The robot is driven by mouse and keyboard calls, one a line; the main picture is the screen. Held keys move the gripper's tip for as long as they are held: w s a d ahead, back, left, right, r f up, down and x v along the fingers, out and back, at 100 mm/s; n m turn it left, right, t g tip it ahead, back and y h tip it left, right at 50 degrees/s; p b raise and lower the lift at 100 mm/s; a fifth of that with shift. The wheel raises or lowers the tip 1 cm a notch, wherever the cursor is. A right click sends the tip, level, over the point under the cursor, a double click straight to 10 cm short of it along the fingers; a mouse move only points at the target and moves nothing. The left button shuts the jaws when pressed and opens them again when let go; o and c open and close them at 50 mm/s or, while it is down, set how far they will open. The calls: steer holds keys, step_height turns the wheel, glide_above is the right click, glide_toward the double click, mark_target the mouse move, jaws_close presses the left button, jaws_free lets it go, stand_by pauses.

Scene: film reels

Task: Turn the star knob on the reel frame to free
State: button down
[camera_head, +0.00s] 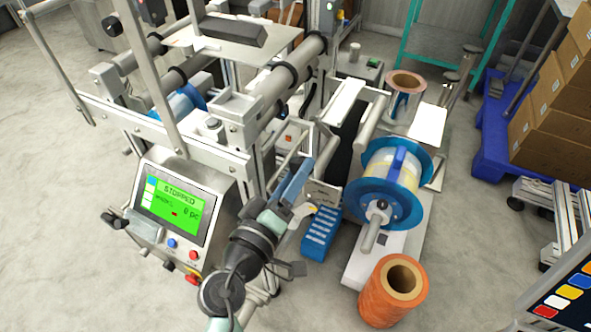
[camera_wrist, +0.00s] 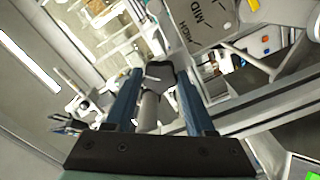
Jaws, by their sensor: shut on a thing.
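My gripper (camera_head: 297,180) is in the middle of the head view, at the front of the reel frame (camera_head: 262,112). In the wrist view its two blue fingers (camera_wrist: 160,78) are closed on a dark knob (camera_wrist: 160,68), with a grey cylinder (camera_wrist: 149,108) between them. The knob's lobes are mostly hidden, so I cannot tell its turned position. A metal plate (camera_wrist: 195,18) beside it has the words MID and HIGH; it also shows in the head view (camera_head: 322,193).
A control box (camera_head: 172,207) with a green STOPPED screen stands left of my arm. A blue-flanged reel (camera_head: 390,180) is to the right, with an orange roll (camera_head: 393,290) in front. A blue stepped block (camera_head: 321,232) lies close by my gripper. Boxes (camera_head: 555,110) stand far right.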

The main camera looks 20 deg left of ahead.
steer(key=shift+n+p, duration=1.5)
steer(key=shift+n, duration=2.3)
steer(key=shift+c, duration=1.2)
jaws_free()
steer(key=s, duration=1.3)
steer(key=shift+a, duration=0.25)
